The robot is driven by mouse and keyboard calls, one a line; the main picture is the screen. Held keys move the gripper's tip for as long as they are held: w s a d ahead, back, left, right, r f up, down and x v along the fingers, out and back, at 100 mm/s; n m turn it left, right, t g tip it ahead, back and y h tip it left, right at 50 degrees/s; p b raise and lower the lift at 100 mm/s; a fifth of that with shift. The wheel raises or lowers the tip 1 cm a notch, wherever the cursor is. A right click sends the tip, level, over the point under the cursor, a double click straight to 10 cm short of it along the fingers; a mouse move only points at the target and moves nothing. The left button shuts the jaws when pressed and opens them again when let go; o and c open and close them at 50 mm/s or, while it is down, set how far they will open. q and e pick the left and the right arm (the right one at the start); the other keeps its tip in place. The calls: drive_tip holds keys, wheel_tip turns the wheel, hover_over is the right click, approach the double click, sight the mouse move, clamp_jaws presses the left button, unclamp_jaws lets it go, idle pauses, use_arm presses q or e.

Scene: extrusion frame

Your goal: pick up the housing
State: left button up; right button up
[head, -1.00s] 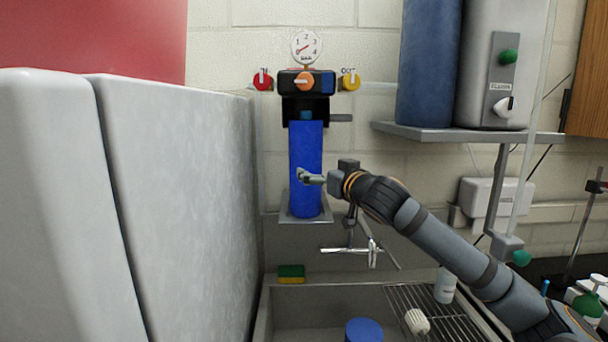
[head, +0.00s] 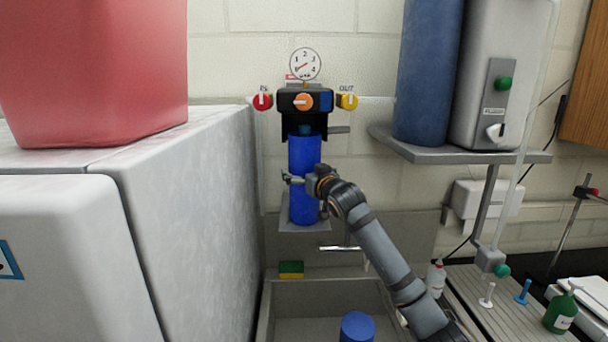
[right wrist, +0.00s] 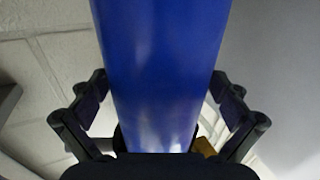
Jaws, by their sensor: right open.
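The housing (head: 305,208) is a tall blue cylinder. It stands upright on a small grey shelf (head: 303,226) below the black filter head (head: 305,101) on the wall. My right gripper (head: 296,180) is at the housing's mid-height in the head view. In the right wrist view the blue housing (right wrist: 160,60) runs between the two open fingers, with one finger on each side. The fingers look apart from its surface. My left gripper is not in view.
A red IN knob (head: 262,102), a yellow OUT knob (head: 348,102) and a gauge (head: 305,64) are above. A large white cabinet (head: 190,220) stands left. A shelf with a blue tank (head: 427,75) is at right. Below is a sink with a blue round object (head: 357,327).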

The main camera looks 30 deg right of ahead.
drive_tip(key=shift+w, duration=0.1)
drive_tip(key=shift+s, duration=0.2)
drive_tip(key=c, duration=1.3)
drive_tip(key=shift+c, duration=1)
drive_tip(key=shift+w+r, duration=0.1)
drive_tip(key=shift+r, duration=0.1)
